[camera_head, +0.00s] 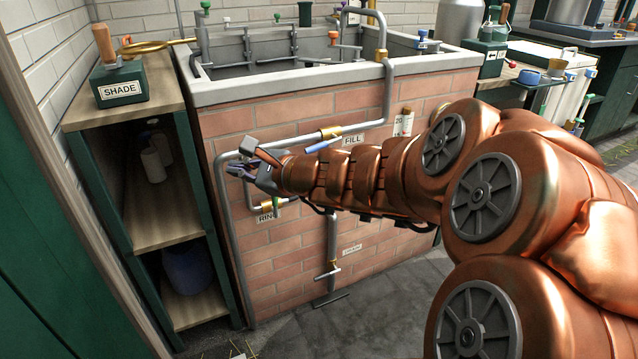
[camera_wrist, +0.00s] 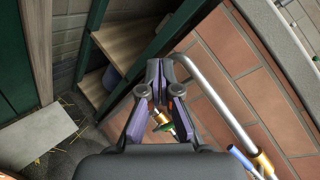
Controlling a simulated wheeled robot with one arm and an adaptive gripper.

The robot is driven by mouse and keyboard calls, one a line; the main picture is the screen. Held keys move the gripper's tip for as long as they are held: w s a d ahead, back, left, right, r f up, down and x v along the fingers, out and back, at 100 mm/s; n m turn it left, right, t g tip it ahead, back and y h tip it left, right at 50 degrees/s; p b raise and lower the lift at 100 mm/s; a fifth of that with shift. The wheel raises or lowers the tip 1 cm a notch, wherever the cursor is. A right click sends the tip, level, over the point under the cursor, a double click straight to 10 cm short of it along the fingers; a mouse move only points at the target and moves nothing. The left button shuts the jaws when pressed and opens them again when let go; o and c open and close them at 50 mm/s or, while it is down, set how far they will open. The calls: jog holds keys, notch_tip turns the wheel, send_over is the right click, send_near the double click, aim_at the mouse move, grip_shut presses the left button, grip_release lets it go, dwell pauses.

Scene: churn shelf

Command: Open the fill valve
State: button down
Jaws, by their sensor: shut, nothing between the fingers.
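The fill valve is a brass fitting (camera_head: 330,132) on a grey pipe across the brick front of the sink, beside a FILL label (camera_head: 352,140). Its blue lever (camera_head: 322,146) slants slightly up to the right, close to the line of the pipe. In the wrist view, the blue lever (camera_wrist: 238,155) and brass body (camera_wrist: 262,163) sit at lower right. My gripper (camera_head: 243,160) is left of the valve, near the vertical pipe, apart from the lever. Its fingertips (camera_wrist: 157,70) are together and empty in the wrist view.
A second brass valve (camera_head: 267,205) with a green lever is just below my gripper. A drain valve (camera_head: 328,273) is lower down. A wooden shelf unit (camera_head: 150,205) stands at left, with a SHADE box (camera_head: 119,82) on top. My arm covers the brickwork right of the gripper.

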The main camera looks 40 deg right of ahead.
jog(key=s+d+f+m+h+b, duration=0.35)
jog(key=d+f+m+b, duration=0.2)
jog(key=d, duration=0.45)
jog(key=s+d+f+m+h+b, duration=0.4)
jog(key=d+m, duration=0.3)
jog(key=d, duration=0.4)
jog(key=w+d+r+h+p, duration=0.1)
jog(key=w+d+p, duration=0.1)
jog(key=w+p, duration=0.6)
jog(key=shift+w+d+t, duration=0.15)
jog(key=shift+w+t, duration=0.15)
jog(key=shift+w, duration=0.6)
jog(key=shift+h+p, duration=0.25)
jog(key=shift+p, duration=0.05)
jog(key=shift+d, duration=0.1)
